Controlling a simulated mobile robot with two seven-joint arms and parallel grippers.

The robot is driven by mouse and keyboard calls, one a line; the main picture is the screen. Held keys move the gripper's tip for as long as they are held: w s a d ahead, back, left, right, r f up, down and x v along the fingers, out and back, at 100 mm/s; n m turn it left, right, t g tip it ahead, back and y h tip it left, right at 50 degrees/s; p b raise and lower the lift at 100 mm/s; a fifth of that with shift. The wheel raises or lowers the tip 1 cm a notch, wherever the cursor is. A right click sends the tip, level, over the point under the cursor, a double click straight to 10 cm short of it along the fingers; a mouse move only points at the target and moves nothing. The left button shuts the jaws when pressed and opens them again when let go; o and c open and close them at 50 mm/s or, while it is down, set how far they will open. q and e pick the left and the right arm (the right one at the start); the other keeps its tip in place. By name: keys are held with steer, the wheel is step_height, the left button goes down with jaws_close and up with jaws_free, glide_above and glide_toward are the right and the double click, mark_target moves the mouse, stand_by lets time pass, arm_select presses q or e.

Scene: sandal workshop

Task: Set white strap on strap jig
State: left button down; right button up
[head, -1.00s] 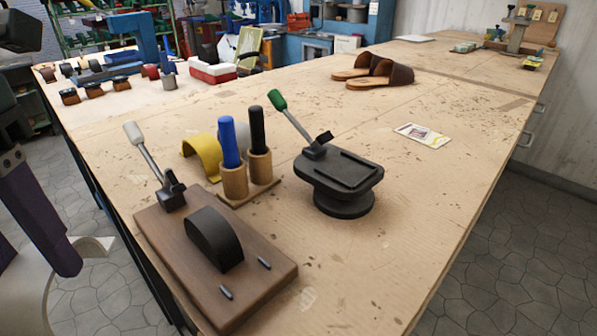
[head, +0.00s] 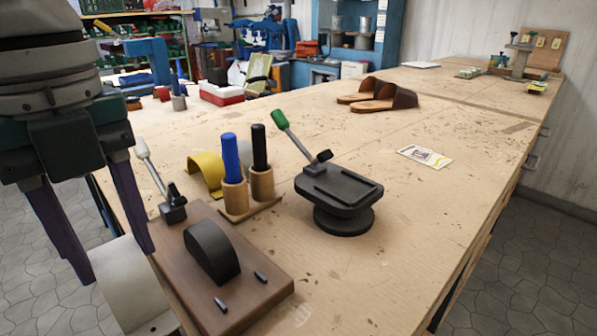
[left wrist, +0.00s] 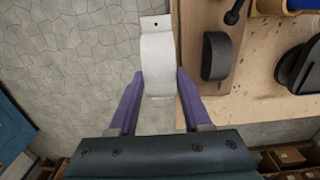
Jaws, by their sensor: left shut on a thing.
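The white strap (head: 128,285) is a curved, pale band. My left gripper (head: 118,265) is shut on it, with one purple finger on each side. In the left wrist view the white strap (left wrist: 157,62) stands out beyond the fingers (left wrist: 157,88) and has a small dark hole near its far end. The strap jig (head: 262,300) is a brown wooden board with a black rounded block, two short dark pins and a white-handled clamp, its handle up. The strap is beside the jig's left edge, over the floor, apart from the block. My right gripper is not in view.
A black press stand (head: 335,205) with a green-handled clamp is right of the jig. A blue and a black marker stand in wooden holders (head: 262,185), beside a yellow strap (head: 207,168). Brown sandals (head: 378,97) and a card (head: 424,157) lie further back. The table's right side is mostly clear.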

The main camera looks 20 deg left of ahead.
mark_target(205, 230)
arm_select(q)
steer(key=w, duration=0.1)
steer(key=w+d, duration=0.1)
steer(key=w, duration=0.1)
steer(key=w+d, duration=0.1)
steer(key=shift+w, duration=0.25)
steer(key=w, duration=0.1)
steer(key=w+d, duration=0.1)
steer(key=w+p, duration=0.1)
steer(key=shift+w+d+f, duration=0.15)
steer(key=shift+f, duration=0.65)
steer(key=shift+f, duration=0.15)
steer(key=shift+c, duration=1.7)
jaws_free()
step_height(205, 230, up, 12)
steer(key=shift+r, duration=0.2)
